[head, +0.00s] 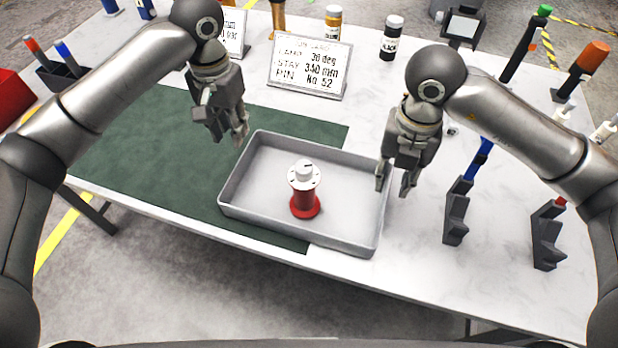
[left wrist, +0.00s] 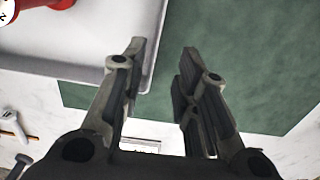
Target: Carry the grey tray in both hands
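The grey tray (head: 300,239) is a shallow rectangular tray, flat on the table and partly over the green mat. A red spool-shaped casting with a white top (head: 304,190) stands upright in it. My left gripper (head: 228,138) is open and empty above the mat, by the tray's far left corner. In the left wrist view its fingers (left wrist: 162,52) are apart, with the tray's wall (left wrist: 153,60) near one finger and mat under the other. My right gripper (head: 394,188) is open at the tray's right wall, one finger on each side of it; contact cannot be told.
The green mat (head: 150,155) covers the table's left part. A sign (head: 310,70) and bottles (head: 391,38) stand behind the tray. Dark holders (head: 456,215) (head: 546,238) stand to its right. The table's front edge is close to the tray's near side.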

